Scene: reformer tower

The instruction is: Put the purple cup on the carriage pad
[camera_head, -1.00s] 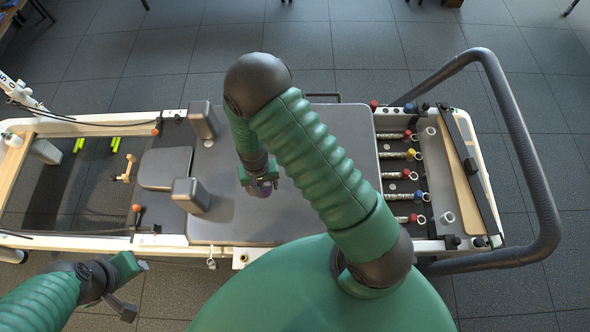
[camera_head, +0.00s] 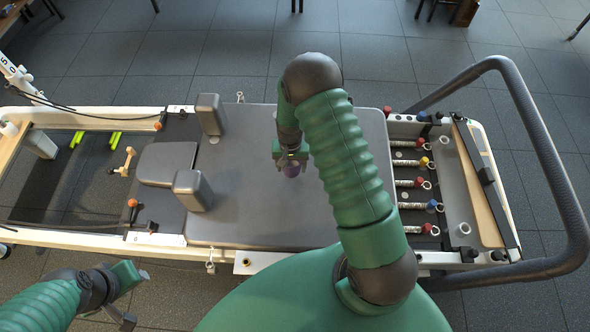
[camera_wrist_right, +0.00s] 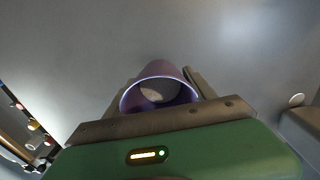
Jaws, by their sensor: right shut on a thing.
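The purple cup (camera_head: 291,170) is between the fingers of my right gripper (camera_head: 291,164), which is shut on it. In the right wrist view the cup (camera_wrist_right: 160,92) shows its open rim, with a finger on either side. The carriage pad (camera_head: 262,215) is the large grey flat surface, and the cup is over its middle in the head view. I cannot tell whether the cup touches the pad. My left gripper (camera_head: 130,295) is open and empty, off the front edge of the reformer at lower left.
Two upright shoulder blocks (camera_head: 193,190) and a grey headrest (camera_head: 167,164) stand at the pad's left end. Springs (camera_head: 411,182) and a dark curved bar (camera_head: 545,170) lie to the right. The pad around the cup is clear.

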